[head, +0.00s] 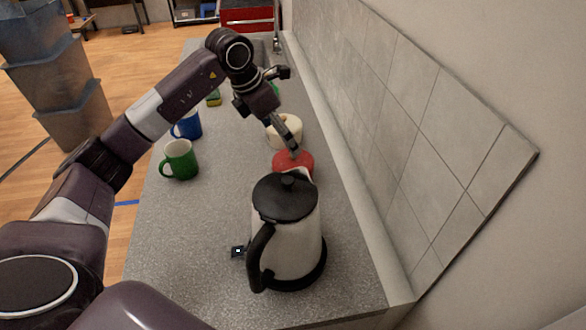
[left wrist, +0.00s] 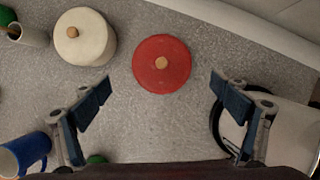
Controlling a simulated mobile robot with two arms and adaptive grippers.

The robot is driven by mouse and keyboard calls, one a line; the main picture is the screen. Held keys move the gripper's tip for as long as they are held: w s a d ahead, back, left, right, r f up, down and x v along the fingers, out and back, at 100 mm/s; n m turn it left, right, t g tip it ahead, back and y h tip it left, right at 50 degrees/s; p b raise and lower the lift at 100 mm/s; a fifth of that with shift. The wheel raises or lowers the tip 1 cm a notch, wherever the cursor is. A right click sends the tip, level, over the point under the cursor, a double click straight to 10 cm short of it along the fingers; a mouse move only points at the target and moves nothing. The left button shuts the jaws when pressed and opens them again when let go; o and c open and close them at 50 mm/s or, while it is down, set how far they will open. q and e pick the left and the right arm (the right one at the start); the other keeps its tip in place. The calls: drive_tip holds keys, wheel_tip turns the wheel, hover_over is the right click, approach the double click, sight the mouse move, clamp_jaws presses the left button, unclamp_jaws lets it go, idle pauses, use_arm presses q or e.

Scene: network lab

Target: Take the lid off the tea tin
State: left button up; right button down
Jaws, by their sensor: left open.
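Two round tins with wooden knobs on their lids stand on the counter, and I cannot read a label on either. The red tin (left wrist: 162,64) is seen from above with its lid on; in the head view its red top (head: 283,166) shows behind the kettle. The cream tin (left wrist: 84,37) stands beyond it, also lidded, and shows in the head view (head: 283,137). My left gripper (head: 288,140) is above the red tin; in the left wrist view its fingers (left wrist: 160,88) are spread wide and empty, with the red lid ahead between them. My right gripper is not in view.
A white kettle (head: 287,240) with a black lid and handle stands close in front of the red tin. A green mug (head: 180,160) and a blue mug (head: 188,126) stand along the left edge. A tiled wall (head: 400,110) bounds the counter on the right.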

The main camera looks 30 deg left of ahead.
sight(290, 155)
use_arm(q)
drive_tip(key=p+x, duration=0.3)
drive_tip(key=x, duration=0.4)
drive_tip(key=shift+s+d+p, duration=0.15)
drive_tip(key=shift+s+p, duration=0.05)
drive_tip(key=shift+p, duration=0.15)
drive_tip(key=shift+w+f, duration=0.1)
drive_tip(key=shift+f, duration=0.3)
drive_tip(key=shift+c, duration=0.5)
